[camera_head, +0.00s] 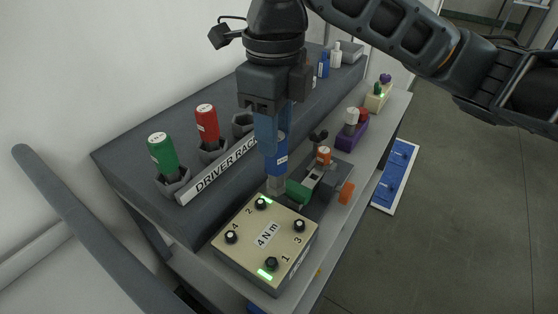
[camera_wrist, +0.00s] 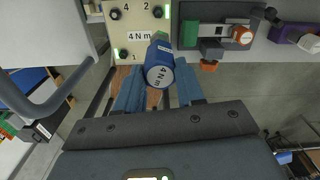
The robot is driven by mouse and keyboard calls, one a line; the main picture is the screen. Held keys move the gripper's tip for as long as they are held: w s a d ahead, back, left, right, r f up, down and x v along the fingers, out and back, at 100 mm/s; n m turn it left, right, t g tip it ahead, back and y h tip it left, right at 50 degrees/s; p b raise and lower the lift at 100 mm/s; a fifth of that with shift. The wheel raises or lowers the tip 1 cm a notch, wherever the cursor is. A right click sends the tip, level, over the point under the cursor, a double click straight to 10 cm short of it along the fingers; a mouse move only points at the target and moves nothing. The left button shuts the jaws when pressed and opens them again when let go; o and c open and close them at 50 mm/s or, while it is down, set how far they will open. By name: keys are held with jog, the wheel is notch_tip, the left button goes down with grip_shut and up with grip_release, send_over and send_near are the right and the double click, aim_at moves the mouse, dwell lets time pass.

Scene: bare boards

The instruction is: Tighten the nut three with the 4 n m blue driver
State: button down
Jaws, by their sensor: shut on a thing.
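My gripper (camera_head: 270,135) is shut on the blue driver (camera_head: 277,160), which points down with its grey lower end near the back edge of the board in the head view. In the wrist view the driver (camera_wrist: 159,66) shows its cap, marked 4 N m, between the blue fingers. The cream 4 N m board (camera_head: 245,247) carries four numbered nuts. Nut three (camera_head: 299,226) is at the right corner in the head view; the driver hides it in the wrist view. The driver appears above the board, apart from nut three. Green lights glow beside nut two (camera_head: 261,204) and nut one (camera_head: 271,263).
The driver rack (camera_head: 205,178) holds a green driver (camera_head: 162,153) and a red driver (camera_head: 207,124), with an empty socket (camera_head: 243,122) beside them. A dark fixture with an orange-topped part (camera_head: 323,156) stands behind the board. A purple block (camera_head: 351,134) stands farther back.

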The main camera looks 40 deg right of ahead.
jog(key=shift+m, duration=0.5)
jog(key=s, duration=0.2)
jog(key=s+d, duration=0.1)
jog(key=s, duration=0.2)
jog(key=shift+s+d+p, duration=0.1)
jog(key=shift+d+p, duration=0.1)
jog(key=shift+p, duration=0.1)
jog(key=shift+f+b, duration=2.25)
jog(key=shift+b, duration=0.05)
jog(key=shift+f+b, duration=1.35)
jog(key=shift+b, duration=0.25)
dwell(0.5)
